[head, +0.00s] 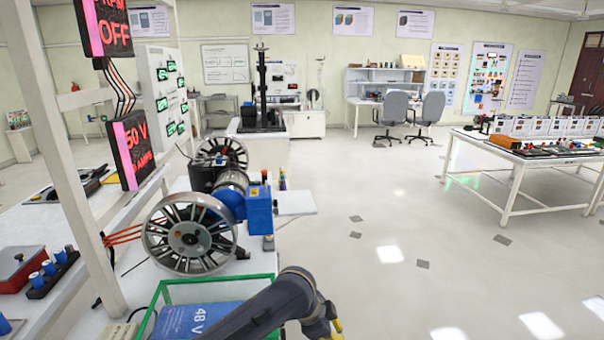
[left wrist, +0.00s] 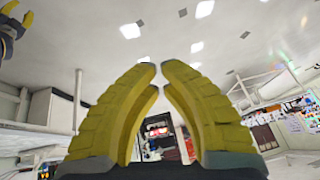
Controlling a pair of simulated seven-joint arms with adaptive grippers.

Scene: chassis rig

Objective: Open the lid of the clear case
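The clear case (head: 221,278) with green edges stands at the bottom of the head view. A blue block marked 48 V (head: 190,320) shows inside it. I cannot make out the lid or its handle; my arm covers the case's right part. My left gripper (head: 337,327) is right of the case at the bottom edge, mostly cut off. In the left wrist view its yellow fingers (left wrist: 159,66) have a narrow empty gap between the tips. My right gripper (left wrist: 19,13) shows only at that view's top left corner, too small to judge.
A spoked wheel and motor rig (head: 190,236) stands just behind the case. A white frame post (head: 66,150) with display panels (head: 130,150) rises at left. A red box (head: 20,268) sits at far left. Open floor (head: 400,285) lies to the right.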

